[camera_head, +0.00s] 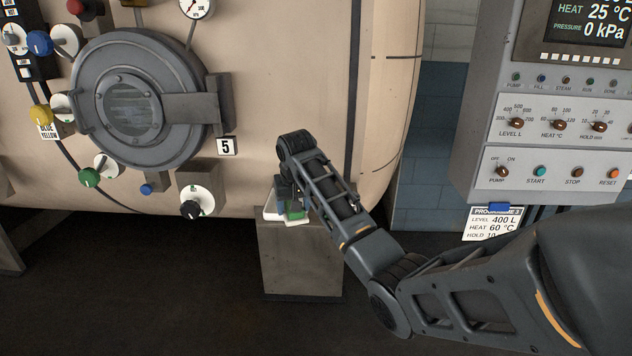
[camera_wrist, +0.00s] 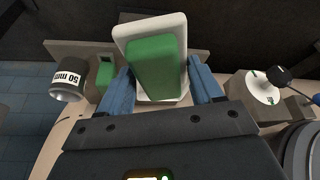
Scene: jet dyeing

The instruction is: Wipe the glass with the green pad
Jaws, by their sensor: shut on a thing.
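The green pad (camera_wrist: 155,68) is between the two blue fingers of my gripper (camera_wrist: 162,66) in the wrist view, and the gripper is shut on it. A white piece (camera_wrist: 152,24) shows behind and around the pad; I cannot tell whether it is part of the pad or a separate holder. In the head view the pad (camera_head: 294,211) is partly hidden by my gripper (camera_head: 286,197), low over a metal stand (camera_head: 300,255). The round glass (camera_head: 134,108) sits in the grey hatch (camera_head: 90,80) of the tank, up and to the left of the gripper.
Knobs and valves surround the hatch, including a black one (camera_head: 191,209) and a green one (camera_head: 89,177). A "5" label (camera_head: 227,146) is beside it. A control panel (camera_head: 560,125) stands at right. The wrist view shows a cylinder marked 50 mm (camera_wrist: 68,82) and a small green block (camera_wrist: 105,74).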

